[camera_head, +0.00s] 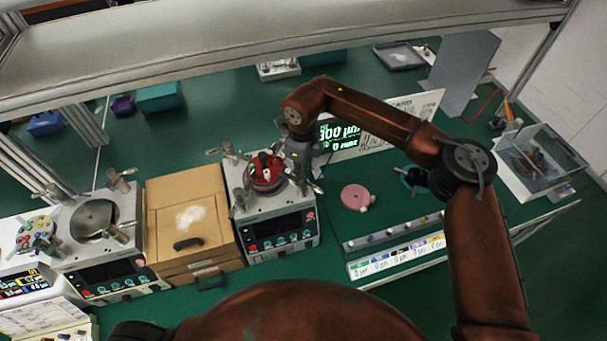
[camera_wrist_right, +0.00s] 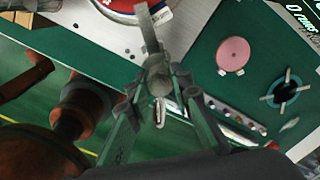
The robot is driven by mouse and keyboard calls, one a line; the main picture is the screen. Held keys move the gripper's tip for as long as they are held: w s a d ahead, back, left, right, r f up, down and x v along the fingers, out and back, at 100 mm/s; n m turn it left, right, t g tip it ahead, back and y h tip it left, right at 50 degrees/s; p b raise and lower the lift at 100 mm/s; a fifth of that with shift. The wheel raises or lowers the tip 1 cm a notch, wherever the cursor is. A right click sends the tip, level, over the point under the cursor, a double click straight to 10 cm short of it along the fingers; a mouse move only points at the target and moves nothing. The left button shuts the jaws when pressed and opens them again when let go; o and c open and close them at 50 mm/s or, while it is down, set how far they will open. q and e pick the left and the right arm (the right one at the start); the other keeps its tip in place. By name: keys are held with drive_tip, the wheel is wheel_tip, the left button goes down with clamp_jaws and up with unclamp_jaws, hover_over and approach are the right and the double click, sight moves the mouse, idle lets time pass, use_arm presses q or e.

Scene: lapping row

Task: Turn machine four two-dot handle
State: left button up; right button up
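The lapping machine (camera_head: 272,222) at the middle right carries a red-and-dark round fixture (camera_head: 264,170) on its plate. Upright metal clamp handles stand around the plate, one at its front left (camera_head: 240,200). My right gripper (camera_head: 302,170) is at the plate's right side. In the right wrist view the gripper (camera_wrist_right: 160,84) has its fingertips close on both sides of a grey metal handle (camera_wrist_right: 152,42), and appears shut on it. The dot marks on the handles are too small to read. My left gripper is not in view.
A cardboard box (camera_head: 187,212) stands left of this machine, with a second machine (camera_head: 95,235) beyond it. A pink disc (camera_head: 355,197) and a labelled strip (camera_head: 395,257) lie on the green bench to the right. A display panel (camera_head: 375,130) stands behind my right arm.

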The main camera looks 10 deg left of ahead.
drive_tip(key=shift+o, duration=1)
drive_tip(key=shift+r, duration=0.1)
wheel_tip(320, 180, up, 12)
drive_tip(key=shift+a, duration=0.1)
